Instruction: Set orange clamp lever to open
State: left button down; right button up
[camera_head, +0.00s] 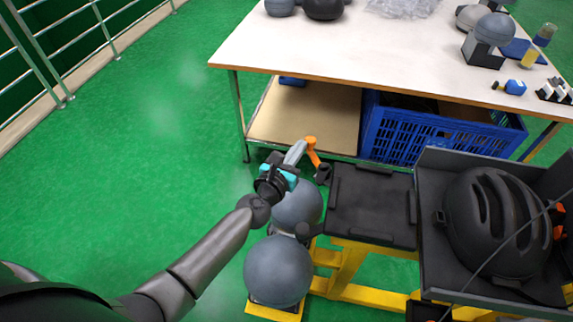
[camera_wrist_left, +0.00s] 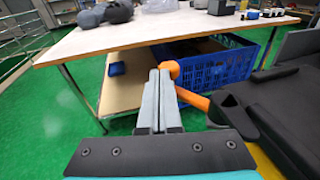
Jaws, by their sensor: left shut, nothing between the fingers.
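The orange clamp lever (camera_head: 312,153) stands at the left edge of the black plate (camera_head: 372,204), on a dark pivot block (camera_head: 323,174). In the left wrist view the lever (camera_wrist_left: 192,100) runs from the dark block (camera_wrist_left: 232,108) up and left to a rounded knob (camera_wrist_left: 170,68). My left gripper (camera_head: 299,147) is just left of the lever's upper end. Its grey fingers (camera_wrist_left: 158,85) are shut together with nothing between them, and they partly hide the lever. I cannot tell whether they touch the knob. My right gripper is not in view.
Grey round balls (camera_head: 278,271) sit on the yellow frame below my left gripper. A black helmet (camera_head: 494,222) lies in the dark tray at right. A white table (camera_head: 330,45) with a blue crate (camera_head: 400,135) beneath stands behind. Green floor at left is clear.

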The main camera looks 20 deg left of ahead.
pick_arm(q)
jog(key=s+a+r, duration=0.1)
jog(key=s, duration=1.4)
jog(key=shift+a+r+b, duration=0.3)
jog(key=shift+a+r, duration=0.1)
